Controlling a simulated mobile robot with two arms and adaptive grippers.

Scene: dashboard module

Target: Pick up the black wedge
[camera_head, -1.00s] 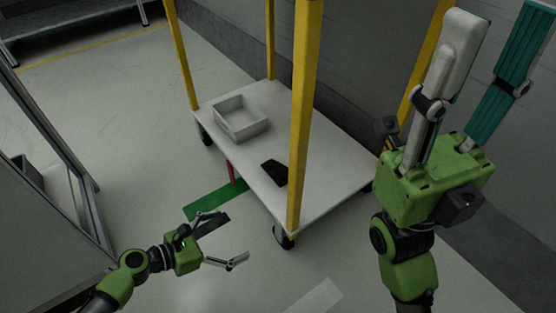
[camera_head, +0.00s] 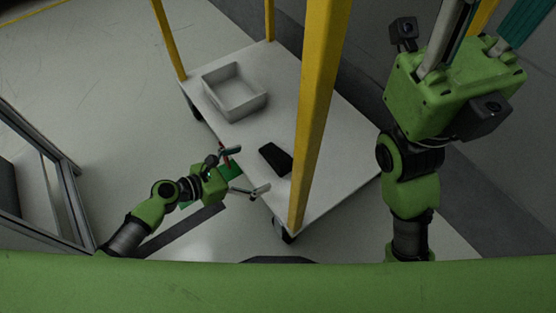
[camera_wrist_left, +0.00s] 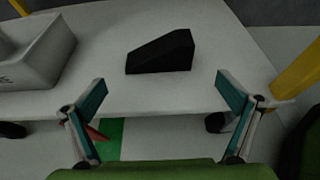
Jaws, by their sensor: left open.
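The black wedge (camera_head: 276,158) lies on the white cart top, near its front edge and beside a yellow post. In the left wrist view the wedge (camera_wrist_left: 161,52) lies ahead of the fingertips, between them from left to right. My left gripper (camera_head: 254,169) is open and empty, at the cart's near edge, short of the wedge. Its two spread fingers also show in the left wrist view (camera_wrist_left: 160,90). My right gripper (camera_head: 478,25) is raised at the upper right, away from the cart; its fingers are cut off by the frame's top edge.
A white open box (camera_head: 234,92) stands on the cart (camera_head: 330,135) to the left of the wedge. Yellow posts (camera_head: 313,120) rise from the cart's corners; the nearest stands just right of the wedge. A metal frame (camera_head: 62,190) stands at the left.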

